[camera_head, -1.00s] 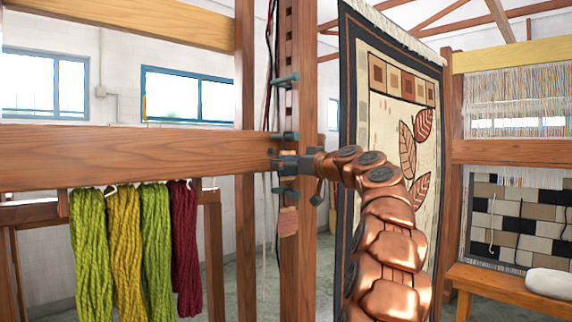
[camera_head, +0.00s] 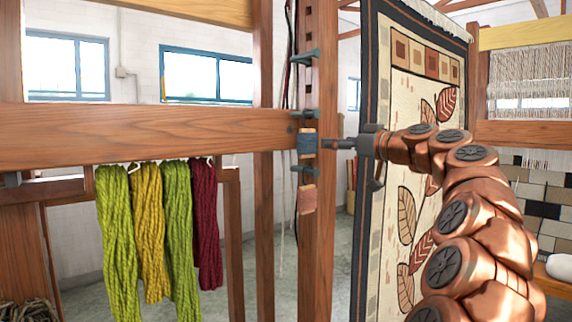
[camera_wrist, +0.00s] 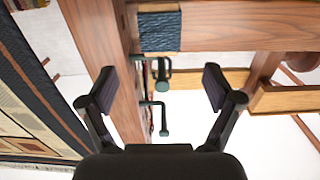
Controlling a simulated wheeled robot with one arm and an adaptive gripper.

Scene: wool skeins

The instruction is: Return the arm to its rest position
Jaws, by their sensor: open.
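My copper-coloured segmented arm (camera_head: 455,210) reaches in from the lower right of the head view. My gripper (camera_head: 340,143) is at its far end, just right of the wooden post (camera_head: 318,240), with a small gap to it. In the wrist view my gripper (camera_wrist: 159,88) has its two dark fingers spread wide, with nothing between them. A blue wound bundle (camera_head: 307,143) sits at the post between dark green pegs. It also shows at the top of the wrist view (camera_wrist: 160,31), apart from the fingers.
Green, yellow and dark red skeins (camera_head: 180,230) hang under the wooden beam (camera_head: 150,135) on the left. A pinkish wound bundle (camera_head: 307,199) is lower on the post. A leaf-patterned rug (camera_head: 405,85) hangs close behind my arm. A bench (camera_head: 555,285) stands at right.

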